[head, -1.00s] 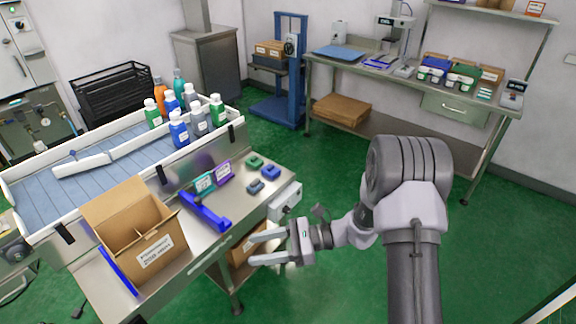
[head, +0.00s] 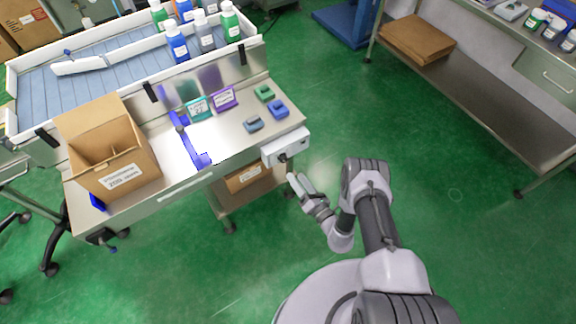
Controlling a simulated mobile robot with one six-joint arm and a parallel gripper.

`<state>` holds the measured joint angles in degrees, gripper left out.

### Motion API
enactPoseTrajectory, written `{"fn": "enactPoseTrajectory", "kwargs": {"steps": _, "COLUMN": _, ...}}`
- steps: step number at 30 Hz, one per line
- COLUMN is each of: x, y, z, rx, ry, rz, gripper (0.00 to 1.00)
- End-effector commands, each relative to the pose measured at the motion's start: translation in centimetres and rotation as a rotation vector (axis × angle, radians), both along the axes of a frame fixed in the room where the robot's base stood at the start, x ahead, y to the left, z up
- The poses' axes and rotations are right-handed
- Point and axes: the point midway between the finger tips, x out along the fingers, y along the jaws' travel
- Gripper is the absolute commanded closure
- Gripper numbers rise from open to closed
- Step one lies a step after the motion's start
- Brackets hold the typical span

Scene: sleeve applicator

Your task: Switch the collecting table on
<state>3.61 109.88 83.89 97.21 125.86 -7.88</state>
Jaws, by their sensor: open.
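The collecting table (head: 88,84) is in the upper left of the head view, with a blue slatted bed, white side rails and a steel shelf along its front. A pale control box (head: 288,145) is fixed at the shelf's right front corner. A small dark knob or switch (head: 283,157) shows on its front face; its setting is too small to read. My gripper (head: 292,179) is just below and in front of the box, fingers pointing up toward it. It is open and empty, and seems a little apart from the knob.
A cardboard box (head: 92,146), a blue bracket (head: 190,146), teal and purple cards and small green and blue blocks rest on the steel shelf (head: 232,132). Several bottles (head: 178,46) stand on the table. A workbench (head: 490,105) is at right. Green floor between is clear.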

Motion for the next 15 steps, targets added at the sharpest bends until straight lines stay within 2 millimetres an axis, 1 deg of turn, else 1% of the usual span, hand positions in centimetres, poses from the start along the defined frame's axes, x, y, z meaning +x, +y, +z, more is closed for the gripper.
{"fn": "enactPoseTrajectory", "kwargs": {"steps": 1, "x": 1.2, "y": 0.9, "z": -0.4, "rx": -0.001, "ry": -0.005, "rz": 0.005, "gripper": 0.50}}
{"fn": "enactPoseTrajectory", "kwargs": {"steps": 3, "x": 2.7, "y": 1.9, "z": -0.4, "rx": -0.001, "ry": -0.005, "rz": 0.004, "gripper": 0.50}}
{"fn": "enactPoseTrajectory", "kwargs": {"steps": 6, "x": 4.4, "y": 3.1, "z": -0.3, "rx": 0.000, "ry": -0.002, "rz": 0.002, "gripper": 0.50}}
{"fn": "enactPoseTrajectory", "kwargs": {"steps": 10, "x": 5.8, "y": 4.0, "z": -0.2, "rx": -0.001, "ry": -0.002, "rz": 0.002, "gripper": 0.50}}
{"fn": "enactPoseTrajectory", "kwargs": {"steps": 15, "x": 6.4, "y": 4.3, "z": 0.0, "rx": 0.000, "ry": 0.001, "rz": 0.001, "gripper": 0.50}}
